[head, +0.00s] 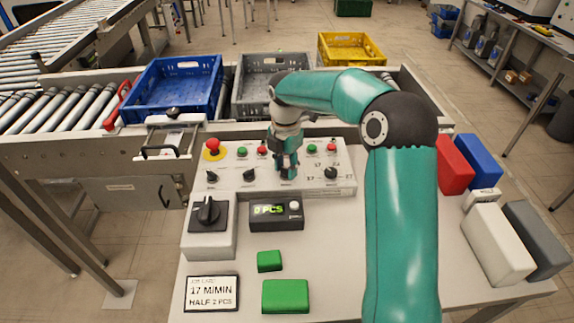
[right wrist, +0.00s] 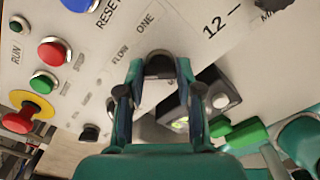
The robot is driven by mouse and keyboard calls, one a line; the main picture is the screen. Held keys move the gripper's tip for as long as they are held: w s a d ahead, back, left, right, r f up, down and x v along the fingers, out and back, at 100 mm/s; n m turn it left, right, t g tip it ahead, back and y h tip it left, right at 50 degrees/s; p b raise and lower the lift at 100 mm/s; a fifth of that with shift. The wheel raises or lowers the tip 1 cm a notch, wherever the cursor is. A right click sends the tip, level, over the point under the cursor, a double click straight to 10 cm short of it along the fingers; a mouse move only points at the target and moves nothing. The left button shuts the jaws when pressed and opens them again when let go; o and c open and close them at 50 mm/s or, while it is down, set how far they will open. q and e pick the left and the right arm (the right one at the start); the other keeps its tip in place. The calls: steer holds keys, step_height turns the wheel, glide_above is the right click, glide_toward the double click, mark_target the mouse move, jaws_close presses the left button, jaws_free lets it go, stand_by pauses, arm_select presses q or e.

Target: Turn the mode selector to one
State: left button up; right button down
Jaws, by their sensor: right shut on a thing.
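The mode selector (right wrist: 160,57) is a dark round knob on the light sloped control panel (head: 228,160). The right wrist view shows the words FLOW and ONE printed beside it. My right gripper (right wrist: 160,72) is shut on this knob, with one finger on each side. In the head view my right gripper (head: 286,170) comes down onto the middle of the panel and hides the knob. Which way the knob's pointer faces is not clear. My left gripper is not in view.
A red emergency button (head: 213,144), green and red buttons and other black knobs (head: 249,175) surround the gripper. A counter box (head: 276,214) reading 0 PCS and a large rotary switch (head: 209,212) stand in front. Blue, grey and yellow crates stand behind.

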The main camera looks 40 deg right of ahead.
steer(key=m, duration=0.8)
steer(key=shift+p, duration=0.3)
steer(key=m, duration=0.9)
steer(key=shift+m, duration=0.3)
steer(key=c, duration=0.8)
jaws_free()
steer(key=shift+o, duration=0.2)
